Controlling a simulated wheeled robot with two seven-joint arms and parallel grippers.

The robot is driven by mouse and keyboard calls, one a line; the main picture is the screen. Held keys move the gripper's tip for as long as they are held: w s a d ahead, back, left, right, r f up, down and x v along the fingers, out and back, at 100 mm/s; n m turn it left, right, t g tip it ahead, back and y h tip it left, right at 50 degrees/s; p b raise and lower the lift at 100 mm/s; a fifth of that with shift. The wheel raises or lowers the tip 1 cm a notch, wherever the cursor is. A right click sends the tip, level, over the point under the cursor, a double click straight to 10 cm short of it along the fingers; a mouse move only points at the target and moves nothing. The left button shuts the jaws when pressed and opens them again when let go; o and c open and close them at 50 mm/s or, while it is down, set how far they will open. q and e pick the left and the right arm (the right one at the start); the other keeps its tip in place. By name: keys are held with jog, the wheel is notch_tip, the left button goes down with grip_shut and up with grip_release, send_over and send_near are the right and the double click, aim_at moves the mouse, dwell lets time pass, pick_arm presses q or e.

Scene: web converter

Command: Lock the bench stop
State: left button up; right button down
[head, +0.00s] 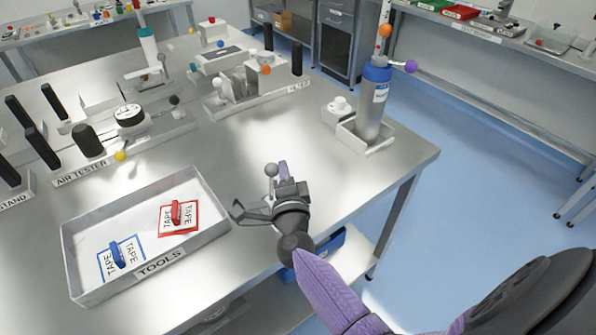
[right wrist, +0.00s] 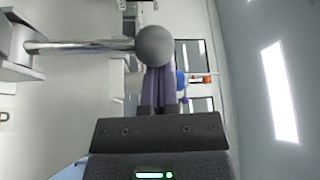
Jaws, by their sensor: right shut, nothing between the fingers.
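A small lever with a grey ball knob (head: 271,170) stands at the bench's front edge, beside my right gripper; I take it to be the bench stop, though no label on it is readable. In the right wrist view the grey ball (right wrist: 155,46) sits on a metal rod that runs left to a pale block (right wrist: 20,45). My right gripper (head: 283,168) is shut and empty, its purple fingers (right wrist: 158,72) ending right at the ball. I cannot tell whether they touch it. My left gripper is not in view.
A TOOLS tray (head: 225,217) with red and blue tape cards lies left of my right gripper. A blue-capped cylinder (head: 371,105) stands in a holder at the bench's right corner. The air tester (head: 130,117) is further back left. The bench middle is clear.

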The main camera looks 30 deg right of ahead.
jog(key=a+n+t+b, duration=0.1)
jog(key=a+n, duration=0.1)
jog(key=shift+s+a+n, duration=0.1)
jog(key=shift+a+n, duration=0.1)
jog(key=shift+n, duration=0.1)
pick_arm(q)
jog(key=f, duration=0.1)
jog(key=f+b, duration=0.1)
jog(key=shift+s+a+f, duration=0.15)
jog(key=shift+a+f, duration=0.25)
pick_arm(e)
jog(key=a+n, duration=0.1)
jog(key=a+n+t, duration=0.1)
jog(key=n, duration=0.1)
jog(key=shift+s+a+f+t+y, duration=0.1)
jog(key=shift+a+t+y, duration=0.1)
jog(key=shift+t+y, duration=0.15)
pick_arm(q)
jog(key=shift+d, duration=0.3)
